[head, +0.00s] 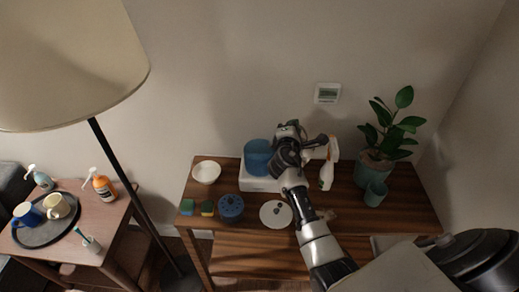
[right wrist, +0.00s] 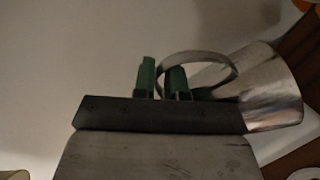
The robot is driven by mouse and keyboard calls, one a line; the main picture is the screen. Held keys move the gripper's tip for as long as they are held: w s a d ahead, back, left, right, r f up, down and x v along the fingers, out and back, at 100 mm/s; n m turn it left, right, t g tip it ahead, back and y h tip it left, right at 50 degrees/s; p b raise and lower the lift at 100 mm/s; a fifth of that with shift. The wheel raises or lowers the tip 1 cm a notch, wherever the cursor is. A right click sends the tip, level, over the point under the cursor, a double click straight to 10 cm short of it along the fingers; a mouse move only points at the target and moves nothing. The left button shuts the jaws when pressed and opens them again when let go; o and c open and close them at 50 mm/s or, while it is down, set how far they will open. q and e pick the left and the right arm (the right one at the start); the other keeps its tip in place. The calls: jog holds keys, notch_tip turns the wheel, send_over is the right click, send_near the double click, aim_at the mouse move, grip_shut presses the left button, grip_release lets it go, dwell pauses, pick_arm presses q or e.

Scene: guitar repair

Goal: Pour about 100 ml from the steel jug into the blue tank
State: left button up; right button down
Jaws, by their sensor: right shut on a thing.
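The blue tank (head: 258,157) stands on a white base at the back of the wooden table, against the wall. My right gripper (head: 290,135) is at the upper right of the tank, close to it in the picture. In the right wrist view my right gripper (right wrist: 163,80) has its green fingers shut on the ring handle of the steel jug (right wrist: 275,90). The jug's shiny body lies to the right of the fingers. In the head view the jug is mostly hidden by my gripper, and its tilt and contents cannot be told. My left gripper is not in view.
A spray bottle (head: 327,173) stands right of my gripper. A potted plant (head: 379,168) and teal cup (head: 375,193) are further right. A white bowl (head: 206,172), sponges (head: 187,207), a blue perforated part (head: 230,207) and a white disc (head: 276,213) surround the tank. A lamp (head: 105,160) stands left.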

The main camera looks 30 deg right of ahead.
aim_at(306, 133)
jog(key=shift+w+a+r+n+p, duration=0.55)
jog(key=shift+w+r+n+p, duration=0.05)
jog(key=shift+n+p, duration=0.2)
dwell(1.5)
jog(key=f+b, duration=0.1)
jog(key=s+d+f+m+b, duration=0.1)
jog(key=shift+s+f+b, duration=0.1)
jog(key=shift+b, duration=0.3)
jog(key=s+d+m+b, duration=0.1)
jog(key=m+b, duration=0.1)
jog(key=m, duration=0.1)
jog(key=shift+s+d+f+m, duration=0.3)
jog(key=shift+s+d+f, duration=0.05)
jog(key=shift+d, duration=0.05)
jog(key=shift+d+r, duration=0.1)
jog(key=shift+r, duration=0.15)
jog(key=shift+s+d+m, duration=0.35)
jog(key=shift+s+m, duration=0.05)
jog(key=shift+m, duration=0.4)
jog(key=shift+s+d+r, duration=0.1)
jog(key=shift+s+r, duration=0.05)
